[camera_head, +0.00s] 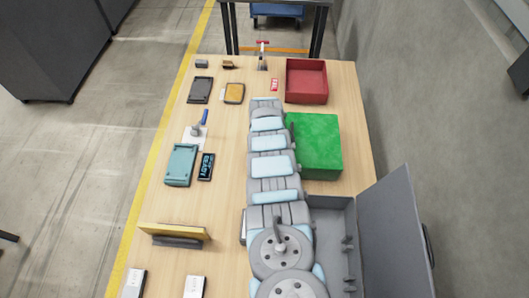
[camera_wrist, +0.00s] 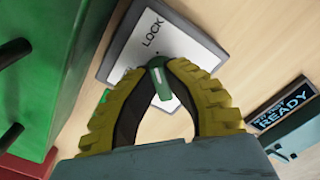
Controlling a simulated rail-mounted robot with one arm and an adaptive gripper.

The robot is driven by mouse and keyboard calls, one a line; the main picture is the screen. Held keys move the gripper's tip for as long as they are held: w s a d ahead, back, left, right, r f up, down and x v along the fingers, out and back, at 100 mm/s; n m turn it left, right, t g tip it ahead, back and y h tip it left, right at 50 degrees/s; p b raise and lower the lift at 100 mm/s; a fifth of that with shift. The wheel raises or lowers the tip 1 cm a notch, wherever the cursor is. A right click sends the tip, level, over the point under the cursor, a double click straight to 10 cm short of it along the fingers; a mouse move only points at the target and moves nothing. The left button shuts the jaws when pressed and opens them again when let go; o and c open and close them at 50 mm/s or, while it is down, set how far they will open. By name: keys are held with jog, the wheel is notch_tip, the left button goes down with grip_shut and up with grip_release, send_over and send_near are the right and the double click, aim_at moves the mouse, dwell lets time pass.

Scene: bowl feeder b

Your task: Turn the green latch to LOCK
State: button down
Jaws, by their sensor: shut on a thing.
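The green latch (camera_wrist: 160,80) is a short green handle with a white stripe, seen in the wrist view over a white plate. The plate (camera_wrist: 185,35) has a grey border and the word LOCK (camera_wrist: 153,33) near its upper edge. My gripper (camera_wrist: 165,70) has yellow ribbed fingers with dark inner sides, closed around the latch near their tips. The latch sits beside the LOCK word; I cannot tell whether its stripe lines up with it. In the head view my arm hides the latch and my gripper.
A green block (camera_head: 315,140) stands close right of my arm, with a red bin (camera_head: 306,67) behind. A blue-handled lever (camera_head: 199,122), teal box (camera_head: 180,165) and READY display (camera_head: 206,166) lie left. An open grey case (camera_head: 395,235) stands front right.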

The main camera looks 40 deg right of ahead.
jog(key=shift+m, duration=0.4)
jog(key=c, duration=1.1)
grip_release()
jog(key=shift+r, duration=0.1)
jog(key=shift+r, duration=5.9)
